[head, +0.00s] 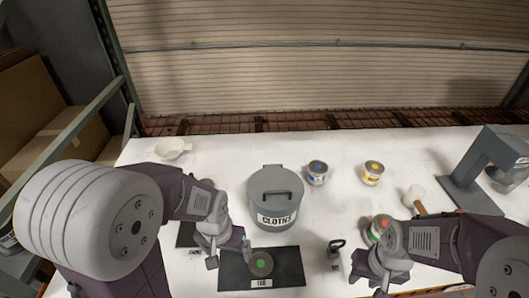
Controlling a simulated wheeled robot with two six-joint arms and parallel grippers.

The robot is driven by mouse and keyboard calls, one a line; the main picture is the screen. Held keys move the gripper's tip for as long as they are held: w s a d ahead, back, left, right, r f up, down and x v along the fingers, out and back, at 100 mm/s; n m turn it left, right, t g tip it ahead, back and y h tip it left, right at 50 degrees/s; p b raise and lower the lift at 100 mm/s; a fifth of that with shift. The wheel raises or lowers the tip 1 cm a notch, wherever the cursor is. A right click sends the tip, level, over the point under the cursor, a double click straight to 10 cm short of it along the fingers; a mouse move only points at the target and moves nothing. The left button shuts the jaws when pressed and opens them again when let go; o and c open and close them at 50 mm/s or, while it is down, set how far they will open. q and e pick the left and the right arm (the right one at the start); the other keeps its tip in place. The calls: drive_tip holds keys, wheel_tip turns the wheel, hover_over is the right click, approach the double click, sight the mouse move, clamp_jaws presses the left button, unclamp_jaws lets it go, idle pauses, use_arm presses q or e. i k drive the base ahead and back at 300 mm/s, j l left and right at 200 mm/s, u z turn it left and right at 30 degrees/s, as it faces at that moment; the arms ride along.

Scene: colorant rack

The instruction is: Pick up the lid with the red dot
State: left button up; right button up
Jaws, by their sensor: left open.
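I cannot make out a lid with a red dot. A dark round lid with a green dot (262,263) lies on a black mat (290,264) at the front middle. My left gripper (229,257) is open and empty, over the left edge of this mat, left of the green-dot lid. A second dark mat (186,236) shows partly behind my left arm; what lies on it is hidden.
A grey lidded bin marked CLOTHS (275,199) stands mid-table. Behind it to the right are a blue-label can (317,174) and a yellow-label can (372,173). A mallet (414,197), a grey machine (480,170), a small black tool (335,252) and a white bowl (170,149) also stand around.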

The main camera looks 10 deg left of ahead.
sight(380, 220)
drive_tip(key=z, duration=1)
